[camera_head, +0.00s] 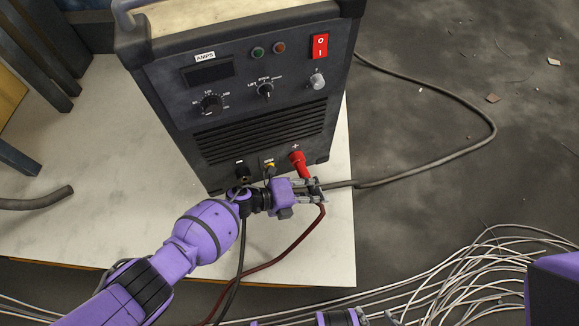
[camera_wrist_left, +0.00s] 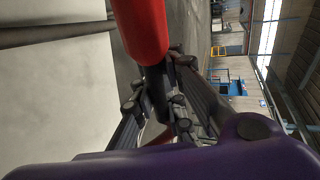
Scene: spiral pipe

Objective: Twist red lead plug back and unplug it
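The red lead plug (camera_head: 299,163) sits in the plus socket at the lower right of the welding machine's front panel. Its dark red lead (camera_head: 293,250) hangs down and curves left. My left gripper (camera_head: 319,191) is at the plug's lower end, its fingers to either side of it. In the left wrist view the red plug (camera_wrist_left: 142,28) comes from the top and its black rear sleeve (camera_wrist_left: 156,90) lies between the finger pads of the left gripper (camera_wrist_left: 157,90). Whether the pads press on it is not clear. Purple parts of mine show at the bottom edge; the right gripper's fingers cannot be made out.
The dark welding machine (camera_head: 240,85) stands on a pale tabletop (camera_head: 80,225). A black lead (camera_head: 240,255) hangs from the other socket beside my left wrist. A thick grey cable (camera_head: 440,167) loops at the right. Several thin pale wires (camera_head: 470,270) lie at the lower right.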

